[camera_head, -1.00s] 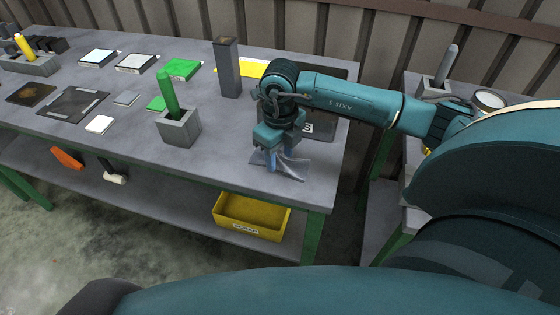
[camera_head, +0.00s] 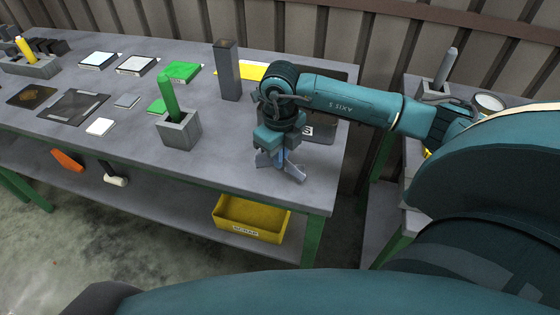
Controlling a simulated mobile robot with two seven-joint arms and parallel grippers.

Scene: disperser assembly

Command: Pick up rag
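My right gripper (camera_head: 280,168) points down at the front right of the grey workbench (camera_head: 225,165), with its fingertips at or just above the top. A small blue-grey shape, apparently the rag (camera_head: 282,159), shows bunched between the fingers. It is too small and too covered by the gripper to make out its edges, or to tell whether the fingers are closed on it. No spread cloth lies on the bench around the gripper. My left gripper is not in view.
A grey block with a green handle (camera_head: 168,95) stands left of the gripper, and a tall grey post (camera_head: 227,70) behind it. A yellow bin (camera_head: 250,218) is on the lower shelf. A side table (camera_head: 412,95) stands at right. The bench's front right corner is clear.

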